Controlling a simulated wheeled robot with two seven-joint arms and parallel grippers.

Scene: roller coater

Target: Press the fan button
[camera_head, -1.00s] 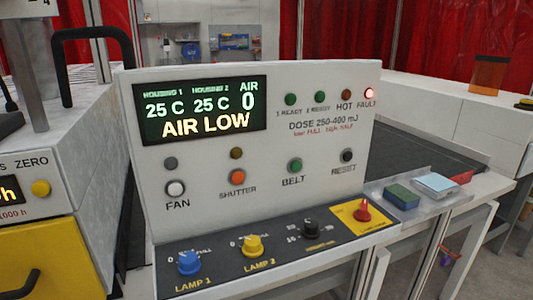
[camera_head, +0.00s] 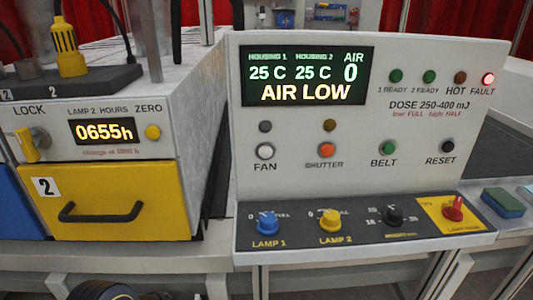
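The white fan button (camera_head: 265,151) is a round knob with a dark ring on the front of the white control panel (camera_head: 355,180). It sits above the word FAN, at the panel's left side, with an unlit grey lamp (camera_head: 265,127) over it. The display (camera_head: 308,76) reads 25 C, 25 C, AIR 0 and AIR LOW. No gripper fingers show. A dark rounded part pokes in at the bottom left edge, too cut off to tell clearly. Nothing covers the fan button.
An orange shutter button (camera_head: 327,150), green belt button (camera_head: 388,147) and black reset button (camera_head: 447,146) share the row. Knobs for the lamps (camera_head: 267,223) stand on the ledge below. The yellow drawer (camera_head: 110,200) with its black handle is at the left. The fault lamp (camera_head: 488,78) glows red.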

